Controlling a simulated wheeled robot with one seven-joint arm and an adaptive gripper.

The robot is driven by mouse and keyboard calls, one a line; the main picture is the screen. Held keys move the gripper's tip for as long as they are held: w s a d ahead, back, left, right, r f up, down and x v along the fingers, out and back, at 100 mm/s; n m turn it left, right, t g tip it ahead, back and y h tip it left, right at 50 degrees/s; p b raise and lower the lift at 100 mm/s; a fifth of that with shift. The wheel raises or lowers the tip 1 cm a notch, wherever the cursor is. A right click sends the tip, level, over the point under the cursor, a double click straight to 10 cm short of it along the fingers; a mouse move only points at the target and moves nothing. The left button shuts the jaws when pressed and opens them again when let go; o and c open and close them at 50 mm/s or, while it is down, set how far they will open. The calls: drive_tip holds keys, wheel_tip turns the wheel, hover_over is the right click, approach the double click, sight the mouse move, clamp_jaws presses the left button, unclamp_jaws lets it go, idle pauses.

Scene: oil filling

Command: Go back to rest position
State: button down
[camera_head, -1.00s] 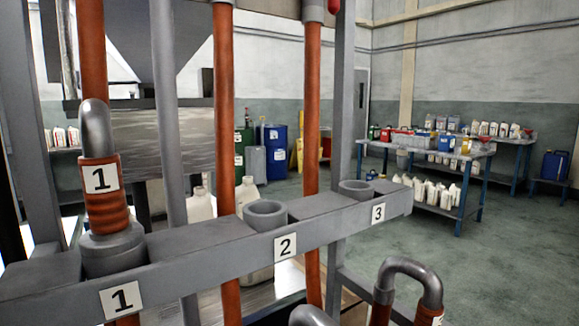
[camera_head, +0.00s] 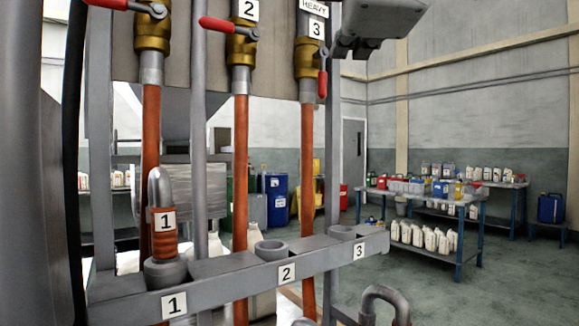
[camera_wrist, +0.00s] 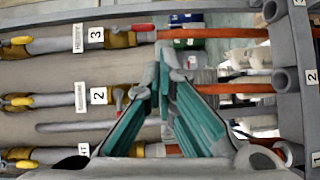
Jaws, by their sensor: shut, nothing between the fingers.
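My gripper (camera_wrist: 165,68) shows in the wrist view, its teal-padded fingers closing to a point with nothing between them. It lies in front of the valve and hose rack, seen sideways there; contact cannot be told. I cannot make out my gripper in the head view.
The grey rack bar (camera_head: 320,265) crosses the head view; a hooked nozzle (camera_head: 160,215) labelled 1 stands in socket 1. Sockets 2 (camera_head: 271,249) and 3 (camera_head: 342,232) look empty. Red-handled valves (camera_head: 240,45) hang above. Another hooked pipe (camera_head: 385,293) shows below.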

drive_tip(key=s+d+f+m+g+h+p, duration=0.1)
drive_tip(key=s+d+f+m+g+p, duration=0.3)
drive_tip(key=f, duration=0.3)
drive_tip(key=s+d+f+m+g+h+p, duration=0.1)
drive_tip(key=d+f+m+g+p, duration=0.2)
drive_tip(key=d+f+m+p, duration=0.4)
drive_tip(key=s+d+f+m+g+y+p, duration=0.1)
drive_tip(key=s+f+m+g+y+p, duration=0.1)
drive_tip(key=s+f+m+g+p, duration=0.4)
drive_tip(key=s+f, duration=0.5)
drive_tip(key=s, duration=0.3)
drive_tip(key=shift+d+y, duration=0.15)
drive_tip(key=shift+y, duration=0.15)
drive_tip(key=shift+f, duration=0.1)
